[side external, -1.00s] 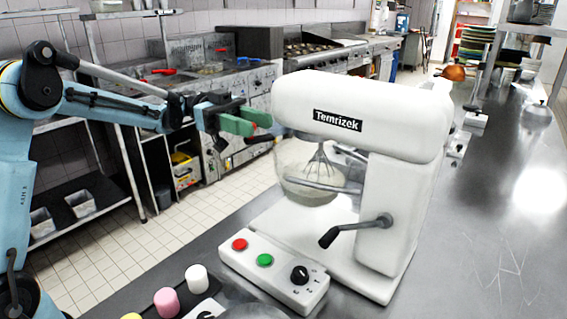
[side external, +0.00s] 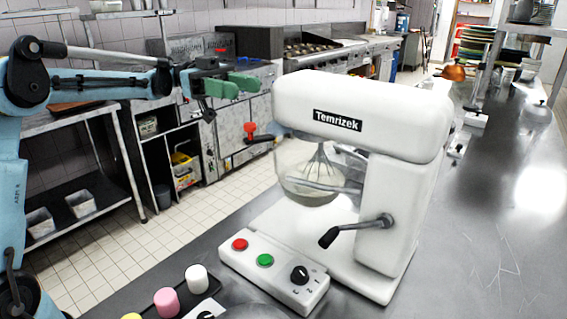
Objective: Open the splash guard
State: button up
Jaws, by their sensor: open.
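The white mixer (side external: 362,110) stands on the steel counter. A clear, curved splash guard (side external: 288,152) shows faintly below its head, around the whisk (side external: 320,166) and in front of the bowl (side external: 312,194). A dark arm with a red knob (side external: 250,131) sticks out to the left at the guard's upper edge. My gripper (side external: 246,86) has green fingers and is open and empty. It is above the red knob, apart from it, and left of the mixer head. The guard's exact outline is hard to make out.
A control box with red, green and black controls (side external: 272,274) is at the mixer's front. A black lever (side external: 356,230) sticks out from its column. White and pink cylinders (side external: 166,301) stand at the counter's front left.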

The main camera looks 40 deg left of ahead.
jog(key=shift+r, duration=0.4)
jog(key=shift+c, duration=0.3)
